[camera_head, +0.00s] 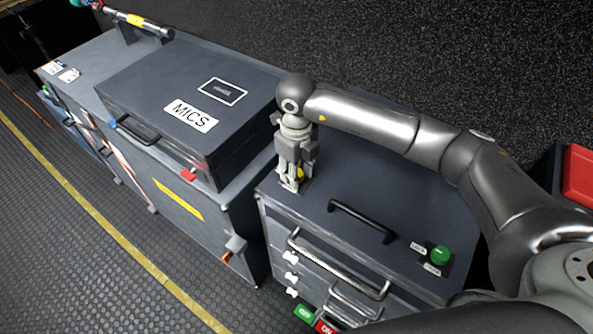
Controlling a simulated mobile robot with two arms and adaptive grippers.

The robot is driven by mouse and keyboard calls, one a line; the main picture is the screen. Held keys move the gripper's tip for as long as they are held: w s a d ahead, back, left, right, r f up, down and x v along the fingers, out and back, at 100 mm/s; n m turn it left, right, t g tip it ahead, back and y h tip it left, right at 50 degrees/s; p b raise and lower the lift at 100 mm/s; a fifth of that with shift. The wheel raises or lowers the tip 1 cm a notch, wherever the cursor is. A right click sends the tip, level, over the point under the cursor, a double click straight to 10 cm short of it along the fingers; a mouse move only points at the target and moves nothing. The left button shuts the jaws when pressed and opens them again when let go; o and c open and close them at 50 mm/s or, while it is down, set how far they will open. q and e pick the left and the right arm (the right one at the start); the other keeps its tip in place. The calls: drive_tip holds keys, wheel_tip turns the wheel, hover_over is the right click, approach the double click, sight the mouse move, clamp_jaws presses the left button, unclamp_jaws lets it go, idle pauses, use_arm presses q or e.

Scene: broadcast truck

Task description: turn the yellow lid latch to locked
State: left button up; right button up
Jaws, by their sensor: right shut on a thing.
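The yellow lid latch (300,174) shows as a small patch of yellow on the dark lid of the drawer cabinet (345,180), near its left corner. My right gripper (291,187) points down at that spot and is shut on the latch. Its fingers hide most of the latch, so I cannot tell which way it is turned. My left gripper is not in view.
The lid also has a black handle (361,220) and a green knob (440,254) between two small labels. A dark MICS case (140,88) with blue and red latches stands at the left. A red bin (579,176) is at the right edge.

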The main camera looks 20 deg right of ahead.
idle(0.4)
drive_tip(key=o, duration=1.1)
drive_tip(key=shift+c, duration=0.2)
wheel_tip(320, 180, up, 12)
